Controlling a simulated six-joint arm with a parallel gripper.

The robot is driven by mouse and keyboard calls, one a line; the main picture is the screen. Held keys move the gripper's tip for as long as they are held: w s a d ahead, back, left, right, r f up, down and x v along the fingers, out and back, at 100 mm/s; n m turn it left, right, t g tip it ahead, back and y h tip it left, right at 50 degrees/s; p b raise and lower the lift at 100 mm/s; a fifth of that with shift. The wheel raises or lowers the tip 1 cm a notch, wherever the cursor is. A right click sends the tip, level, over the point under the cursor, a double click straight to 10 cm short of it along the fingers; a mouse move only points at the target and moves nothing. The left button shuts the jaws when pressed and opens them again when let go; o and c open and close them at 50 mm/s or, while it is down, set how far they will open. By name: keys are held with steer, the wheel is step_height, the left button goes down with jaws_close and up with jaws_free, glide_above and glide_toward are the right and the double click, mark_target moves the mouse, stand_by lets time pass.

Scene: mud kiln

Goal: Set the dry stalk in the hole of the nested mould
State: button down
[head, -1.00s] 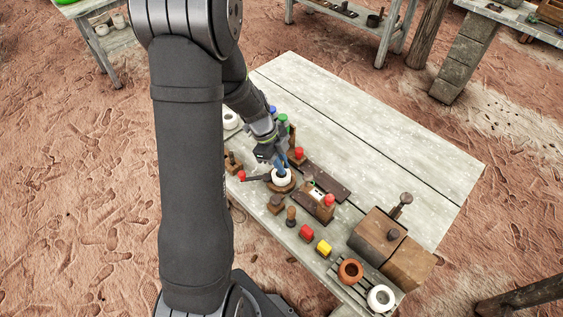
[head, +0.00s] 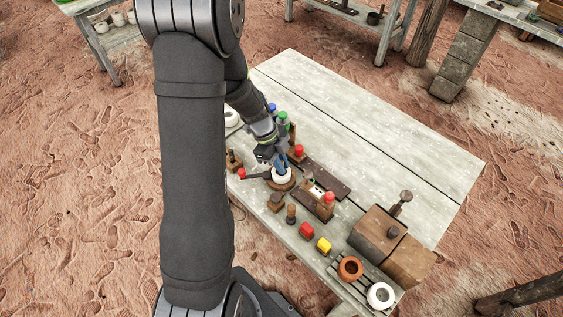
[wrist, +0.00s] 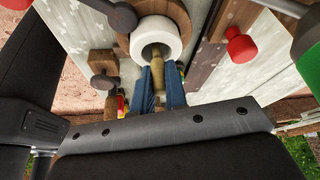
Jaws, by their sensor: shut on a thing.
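The mould shows as a thick white ring (head: 282,174) on a round brown wooden base (head: 271,184) near the front left of the table. The ring also shows in the wrist view (wrist: 168,29), with its hole partly visible. My gripper (head: 284,161) is over the ring; in the wrist view its blue fingers (wrist: 159,88) are shut on the dry stalk (wrist: 157,74), an olive-tan rod. The stalk's far end is at the near edge of the hole in that view. I cannot tell whether it is inside the hole or above it. In the head view the stalk is hidden.
A red-knobbed dark handle (head: 255,175) lies left of the mould. A red-topped peg (head: 299,151) and green-topped pieces (head: 282,117) stand close behind. The table's back right (head: 390,150) is clear.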

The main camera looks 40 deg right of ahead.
steer(key=shift+f, duration=0.25)
steer(key=c, duration=0.9)
jaws_free()
steer(key=shift+r, duration=3.5)
steer(key=shift+f, duration=3.5)
